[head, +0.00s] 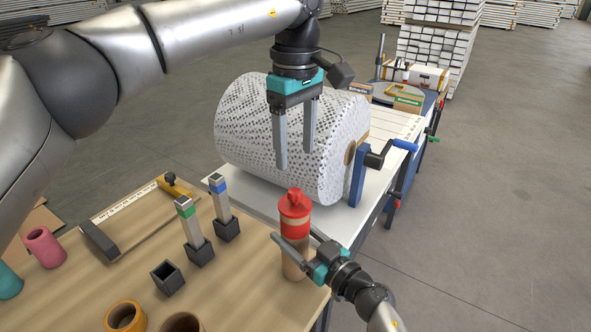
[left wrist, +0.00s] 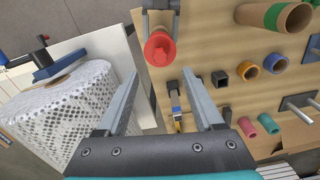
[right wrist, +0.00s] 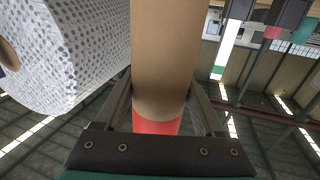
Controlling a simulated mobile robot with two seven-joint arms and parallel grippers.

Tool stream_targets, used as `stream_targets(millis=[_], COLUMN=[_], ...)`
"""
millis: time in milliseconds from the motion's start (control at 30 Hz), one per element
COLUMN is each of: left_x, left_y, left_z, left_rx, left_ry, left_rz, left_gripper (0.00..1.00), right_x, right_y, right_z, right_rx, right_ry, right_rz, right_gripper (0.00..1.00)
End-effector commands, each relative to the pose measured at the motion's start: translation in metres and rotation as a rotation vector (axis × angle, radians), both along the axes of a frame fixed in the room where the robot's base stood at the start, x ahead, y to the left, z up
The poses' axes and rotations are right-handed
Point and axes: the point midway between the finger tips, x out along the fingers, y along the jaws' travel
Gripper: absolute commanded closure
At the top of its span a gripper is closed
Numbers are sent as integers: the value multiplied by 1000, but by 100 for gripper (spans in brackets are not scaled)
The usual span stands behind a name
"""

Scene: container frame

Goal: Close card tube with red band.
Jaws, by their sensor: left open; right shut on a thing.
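The card tube (head: 294,264) with the red band (head: 294,229) stands upright at the front right corner of the wooden table. A red cap (head: 294,203) with a raised knob sits on its top end; I cannot tell whether it is fully pressed down. The cap also shows from above in the left wrist view (left wrist: 160,49). My right gripper (head: 294,240) is shut around the tube near the band; the brown tube fills its jaws in the right wrist view (right wrist: 163,60). My left gripper (head: 295,160) is open and empty, pointing down above the cap.
A large patterned paper roll (head: 280,130) lies behind the tube on a white bench (head: 345,225) with a crank. Left of the tube stand green-banded (head: 190,220) and blue-banded (head: 220,195) sticks in black holders, an empty holder (head: 168,278) and an orange ring (head: 125,317).

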Motion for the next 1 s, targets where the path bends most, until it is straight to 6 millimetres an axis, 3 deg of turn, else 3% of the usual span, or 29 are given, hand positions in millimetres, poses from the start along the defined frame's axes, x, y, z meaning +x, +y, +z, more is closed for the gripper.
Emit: stream_targets(millis=[200, 467, 500, 767, 1000], left_x=[0, 0, 0, 0, 0], left_y=[0, 0, 0, 0, 0], left_z=[19, 21, 20, 20, 20], left_rx=[-1, -1, -1, 0, 0], left_ry=[1, 1, 1, 1, 1], left_rz=[-1, -1, -1, -1, -1], left_gripper=[31, 31, 31, 31, 31], right_x=[0, 0, 0, 0, -1], right_y=[0, 0, 0, 0, -1], right_z=[0, 0, 0, 0, 0], right_rx=[-1, -1, -1, -1, -1], right_ry=[1, 1, 1, 1, 1], right_rz=[0, 0, 0, 0, 0], right_gripper=[100, 100, 28, 0, 0])
